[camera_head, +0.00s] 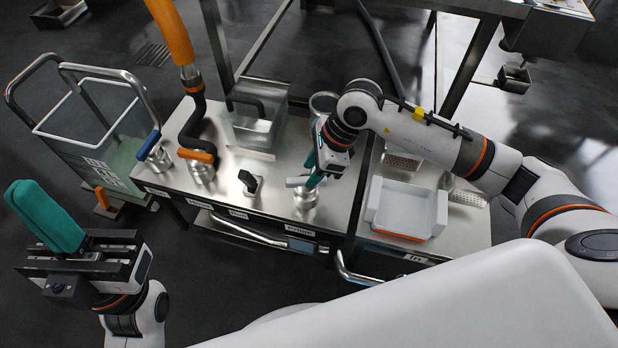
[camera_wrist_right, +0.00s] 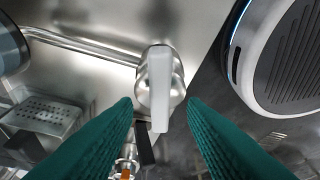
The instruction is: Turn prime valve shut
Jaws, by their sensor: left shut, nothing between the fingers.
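The prime valve, with a pale grey lever (camera_head: 298,182) on a round metal body (camera_head: 306,199), stands at the bench's front edge above the "Prime" label. In the right wrist view its lever (camera_wrist_right: 160,92) runs up and down the picture, between my right gripper's teal fingertips (camera_wrist_right: 159,104), with a gap on each side. In the head view my right gripper (camera_head: 314,172) is at this valve, and its wrist hides part of the area behind. It is open. My left gripper (camera_head: 30,195) is shut and empty, off the bench at the far left.
Left of the prime valve are a black-handled valve (camera_head: 250,183), an orange-handled valve (camera_head: 199,163) with a hose, and a blue-handled valve (camera_head: 154,150). A clear box (camera_head: 255,125) stands behind. A white tray (camera_head: 407,208) is on the right bench. A cart (camera_head: 88,125) stands left.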

